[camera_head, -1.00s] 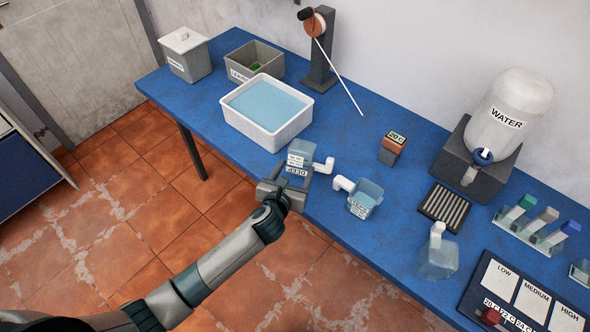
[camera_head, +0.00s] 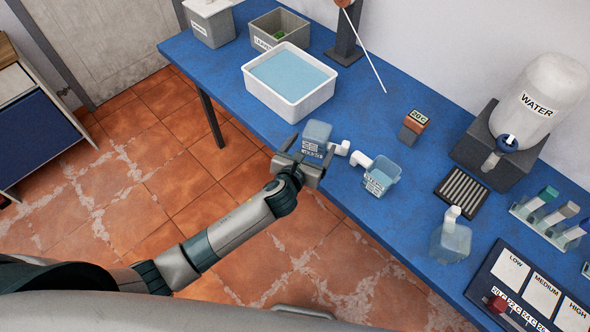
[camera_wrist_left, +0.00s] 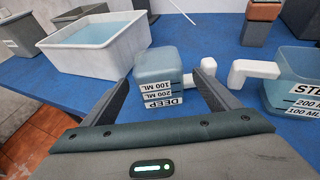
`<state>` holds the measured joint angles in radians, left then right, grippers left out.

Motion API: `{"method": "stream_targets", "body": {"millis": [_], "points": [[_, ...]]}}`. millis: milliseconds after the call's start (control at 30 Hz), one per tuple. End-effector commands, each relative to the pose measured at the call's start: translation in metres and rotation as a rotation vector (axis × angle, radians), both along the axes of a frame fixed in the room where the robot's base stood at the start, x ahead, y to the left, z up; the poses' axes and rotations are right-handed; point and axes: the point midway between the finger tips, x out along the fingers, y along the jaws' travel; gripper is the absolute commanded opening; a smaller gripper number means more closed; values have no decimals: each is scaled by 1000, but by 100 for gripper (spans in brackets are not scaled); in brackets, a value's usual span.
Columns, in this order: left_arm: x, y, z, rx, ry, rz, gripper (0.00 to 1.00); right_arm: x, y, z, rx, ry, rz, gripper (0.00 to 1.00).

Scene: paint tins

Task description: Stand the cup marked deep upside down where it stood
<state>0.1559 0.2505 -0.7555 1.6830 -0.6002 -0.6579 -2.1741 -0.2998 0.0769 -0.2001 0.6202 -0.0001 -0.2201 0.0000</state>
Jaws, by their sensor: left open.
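The clear bluish cup marked deep (camera_head: 316,134) stands upside down on the blue table near its front edge. Its lettering is inverted in the left wrist view (camera_wrist_left: 158,68), with the closed base up and the white handle to the right. My left gripper (camera_head: 305,156) is open at the front edge of the table, facing the cup. In the left wrist view its fingers (camera_wrist_left: 160,90) reach toward either side of the cup, with gaps showing and no grip on it. My right gripper is not in view.
A second cup (camera_head: 380,178) stands upright close to the right, its handle toward the deep cup. A white tub of water (camera_head: 290,104) stands behind to the left. A grey ridged mat (camera_head: 462,191) and another cup (camera_head: 450,243) are farther right.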

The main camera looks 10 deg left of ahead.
Motion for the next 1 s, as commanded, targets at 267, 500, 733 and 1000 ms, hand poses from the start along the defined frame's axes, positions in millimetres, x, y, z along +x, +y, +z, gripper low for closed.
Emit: {"method": "stream_targets", "body": {"millis": [267, 500, 733, 1000], "points": [[-37, 8, 12, -1, 0, -2, 82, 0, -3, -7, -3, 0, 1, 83], [-78, 18, 26, -2, 1, -2, 82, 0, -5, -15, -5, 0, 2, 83], [-116, 27, 42, -1, 0, -3, 82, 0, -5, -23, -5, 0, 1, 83], [-144, 33, 53, 0, 1, -1, 82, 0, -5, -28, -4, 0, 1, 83]]}}
